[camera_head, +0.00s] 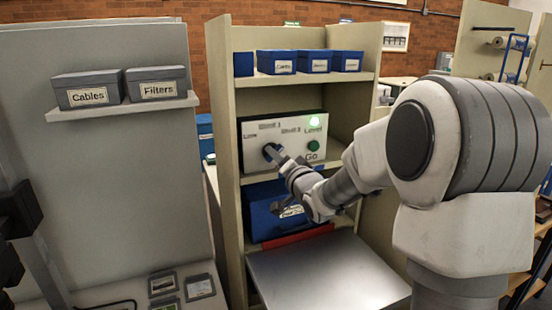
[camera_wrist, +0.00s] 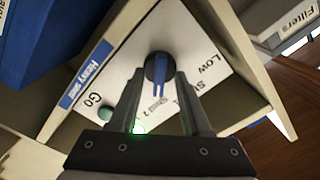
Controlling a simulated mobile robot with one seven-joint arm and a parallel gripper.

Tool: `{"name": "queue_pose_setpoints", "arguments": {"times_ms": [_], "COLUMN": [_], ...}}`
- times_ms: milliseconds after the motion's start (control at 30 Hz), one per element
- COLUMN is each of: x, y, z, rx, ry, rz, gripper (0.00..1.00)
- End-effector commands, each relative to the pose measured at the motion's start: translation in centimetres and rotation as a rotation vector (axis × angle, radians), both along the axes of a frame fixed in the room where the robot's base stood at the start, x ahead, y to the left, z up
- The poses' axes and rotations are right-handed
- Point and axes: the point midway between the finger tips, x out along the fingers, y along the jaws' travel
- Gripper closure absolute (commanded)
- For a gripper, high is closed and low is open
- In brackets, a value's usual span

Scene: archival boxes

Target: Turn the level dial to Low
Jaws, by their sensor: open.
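The level dial is a dark round knob with a blue bar, on the left of a white control panel (camera_head: 285,130) in the head view. In the wrist view the dial (camera_wrist: 158,66) is between my gripper's fingertips (camera_wrist: 160,78), with its blue bar pointing down the picture toward a partly hidden label. The "Low" label (camera_wrist: 208,70) is to the right of the dial there. My gripper (camera_head: 277,156) is open at the dial in the head view. I cannot tell whether the fingers touch the knob.
A green Go button (camera_head: 313,146) and a lit green lamp (camera_head: 315,121) are on the panel's right. Shelf walls flank the panel. A blue box (camera_head: 262,205) sits below, small blue boxes (camera_head: 318,61) above. A metal surface (camera_head: 330,275) is clear in front.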

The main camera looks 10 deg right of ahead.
Motion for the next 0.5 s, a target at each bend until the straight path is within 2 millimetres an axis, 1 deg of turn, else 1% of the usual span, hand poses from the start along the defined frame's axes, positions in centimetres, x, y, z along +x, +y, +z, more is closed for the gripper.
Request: {"name": "queue_pose_setpoints", "arguments": {"times_ms": [100,333,367,500], "x": [0.43,0.47,0.47,0.45], "y": [0.1,0.1,0.09,0.09], "z": [-0.06,-0.03,-0.04,-0.04], "rx": [0.001,0.0,0.0,0.0], "ry": [0.002,0.001,0.001,0.001], "rz": [0.0,-0.001,-0.001,-0.001], "gripper": [0.53,0.53,0.54,0.8]}}
